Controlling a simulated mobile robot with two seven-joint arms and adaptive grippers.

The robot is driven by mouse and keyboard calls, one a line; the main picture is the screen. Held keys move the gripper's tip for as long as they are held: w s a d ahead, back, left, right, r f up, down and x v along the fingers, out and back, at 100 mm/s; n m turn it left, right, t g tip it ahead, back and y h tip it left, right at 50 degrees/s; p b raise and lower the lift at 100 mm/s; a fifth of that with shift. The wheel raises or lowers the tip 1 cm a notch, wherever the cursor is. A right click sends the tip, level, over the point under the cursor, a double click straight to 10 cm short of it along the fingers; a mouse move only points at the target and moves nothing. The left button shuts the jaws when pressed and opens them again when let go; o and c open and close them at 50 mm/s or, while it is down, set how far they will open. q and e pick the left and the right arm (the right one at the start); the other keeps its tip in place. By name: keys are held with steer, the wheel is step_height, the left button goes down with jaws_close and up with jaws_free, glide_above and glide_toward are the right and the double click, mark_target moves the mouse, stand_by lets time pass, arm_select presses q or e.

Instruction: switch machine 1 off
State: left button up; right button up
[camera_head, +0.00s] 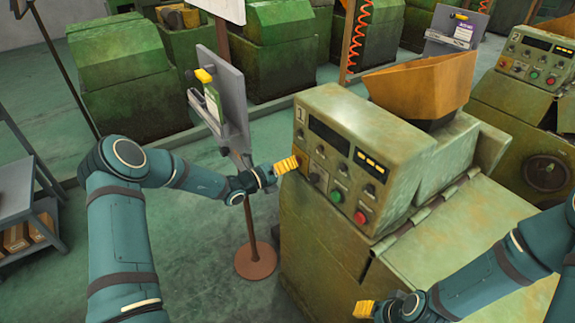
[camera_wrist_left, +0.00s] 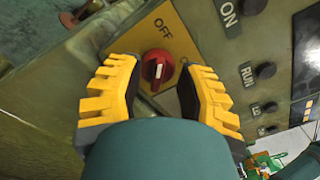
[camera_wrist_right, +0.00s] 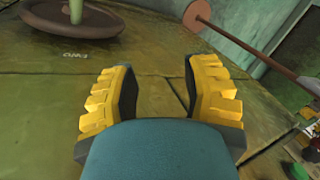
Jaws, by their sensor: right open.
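Machine 1 (camera_head: 345,150) stands in the middle of the head view, with a "1" on its control panel. In the left wrist view a red rotary knob (camera_wrist_left: 157,68) sits on a yellow plate (camera_wrist_left: 178,42) marked OFF. A pale mark on the knob runs roughly up and down in the picture. My left gripper (camera_head: 287,165) is at the panel's left end and hides the knob in the head view. Its fingers (camera_wrist_left: 157,75) are apart, one on each side of the knob; contact is unclear. My right gripper (camera_head: 363,309) is open and empty by the machine's lower front.
The panel also has a green button (camera_head: 337,196), a red button (camera_head: 360,217), black knobs and lit displays (camera_head: 370,163). An orange hopper (camera_head: 422,85) sits on top. A sign stand (camera_head: 222,100) rises just behind my left gripper. A second machine (camera_head: 530,90) stands at right.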

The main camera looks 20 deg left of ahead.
arm_select(q)
steer(key=shift+f, duration=0.1)
steer(key=v, duration=1.2)
stand_by(0.4)
